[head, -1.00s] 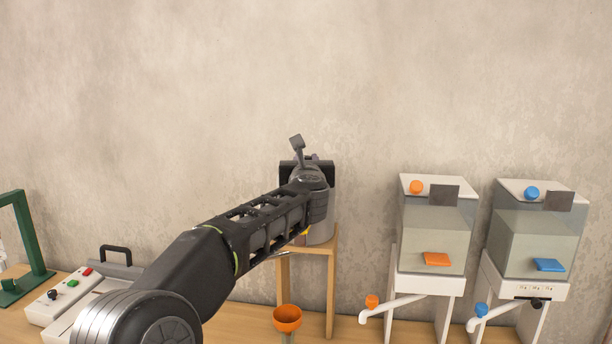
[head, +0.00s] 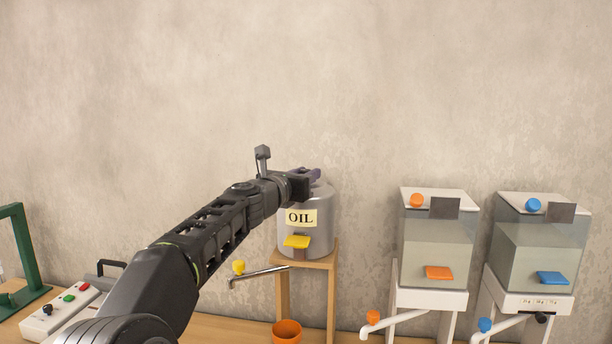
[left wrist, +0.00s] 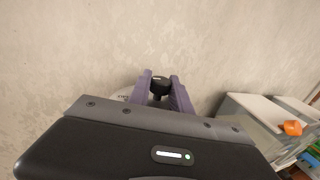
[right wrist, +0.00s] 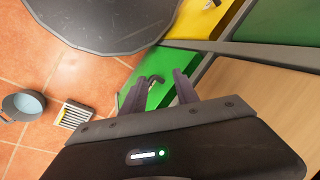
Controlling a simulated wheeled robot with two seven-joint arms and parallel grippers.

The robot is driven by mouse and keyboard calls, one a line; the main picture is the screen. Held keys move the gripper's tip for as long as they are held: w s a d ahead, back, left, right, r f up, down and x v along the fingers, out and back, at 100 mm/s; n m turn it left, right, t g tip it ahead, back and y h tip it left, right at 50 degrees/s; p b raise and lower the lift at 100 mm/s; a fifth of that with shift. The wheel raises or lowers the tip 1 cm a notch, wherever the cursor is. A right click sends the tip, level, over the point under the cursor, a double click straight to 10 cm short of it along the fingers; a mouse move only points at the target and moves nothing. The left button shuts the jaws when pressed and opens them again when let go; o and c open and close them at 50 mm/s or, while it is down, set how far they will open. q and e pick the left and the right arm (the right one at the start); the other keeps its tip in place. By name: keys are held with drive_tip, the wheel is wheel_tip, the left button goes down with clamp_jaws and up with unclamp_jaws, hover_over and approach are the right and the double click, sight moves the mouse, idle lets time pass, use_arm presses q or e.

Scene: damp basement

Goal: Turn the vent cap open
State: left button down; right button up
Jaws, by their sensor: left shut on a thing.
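A grey drum (head: 322,218) with an OIL label and a yellow flap stands on a wooden stand (head: 331,262). My left gripper (head: 313,174) is at the top of the drum, its arm reaching in from the left. In the left wrist view, its purple fingers are closed on a black vent cap (left wrist: 160,84), which shows between them. The gripper hides the cap in the head view. My right gripper (right wrist: 160,92) is away from the drum, with its fingers apart and nothing clearly held.
Two clear tanks, one with an orange cap (head: 416,200) and one with a blue cap (head: 533,205), stand to the right. An orange cup (head: 287,331) is below the drum's spout (head: 258,274). A control box (head: 62,308) and green frame (head: 27,250) are left.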

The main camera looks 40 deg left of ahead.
use_arm(q)
drive_tip(key=shift+r, duration=0.1)
drive_tip(key=c, duration=1.2)
unclamp_jaws()
drive_tip(key=shift+s, duration=0.1)
drive_tip(key=b+v, duration=0.1)
drive_tip(key=v, duration=0.6)
drive_tip(key=shift+s, duration=0.3)
